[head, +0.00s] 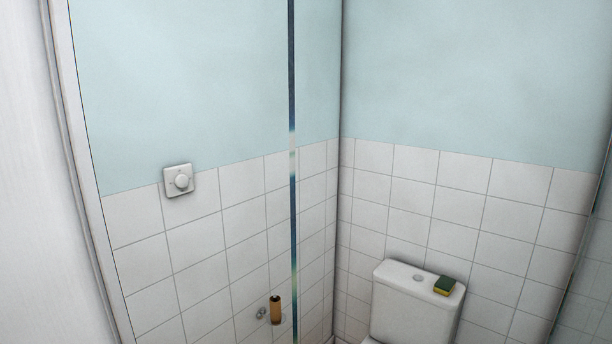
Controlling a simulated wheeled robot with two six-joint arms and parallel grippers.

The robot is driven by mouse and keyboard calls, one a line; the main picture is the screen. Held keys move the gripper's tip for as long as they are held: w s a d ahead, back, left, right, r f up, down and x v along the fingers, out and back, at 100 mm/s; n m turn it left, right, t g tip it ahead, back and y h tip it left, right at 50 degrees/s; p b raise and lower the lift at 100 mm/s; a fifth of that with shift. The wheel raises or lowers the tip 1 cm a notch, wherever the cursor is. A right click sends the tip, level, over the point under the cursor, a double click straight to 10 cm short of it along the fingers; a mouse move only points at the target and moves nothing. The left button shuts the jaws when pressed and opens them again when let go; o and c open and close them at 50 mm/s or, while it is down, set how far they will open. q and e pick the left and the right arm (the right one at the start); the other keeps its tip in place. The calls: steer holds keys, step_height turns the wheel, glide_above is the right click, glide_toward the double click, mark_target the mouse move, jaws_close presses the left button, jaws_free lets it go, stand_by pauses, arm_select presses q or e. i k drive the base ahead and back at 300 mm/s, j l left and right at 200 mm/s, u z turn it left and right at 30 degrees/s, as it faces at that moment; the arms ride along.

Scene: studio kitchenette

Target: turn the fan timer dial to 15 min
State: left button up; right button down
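The fan timer dial (182,181) is a round white knob on a square white wall plate (171,190). It sits on the left wall, where the blue paint meets the top row of white tiles. The marks on the plate are too small to read, so I cannot tell the dial's setting. Neither of my grippers shows in the head view.
A white toilet cistern (400,305) stands at the lower right with a green and yellow sponge (444,286) on top. A brown cylinder (275,310) is low on the left wall. A narrow upright reflective strip (292,220) stands right of the dial. A white door or frame (85,160) edges the left.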

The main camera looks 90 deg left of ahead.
mark_target(181, 181)
steer(key=u, duration=3.65)
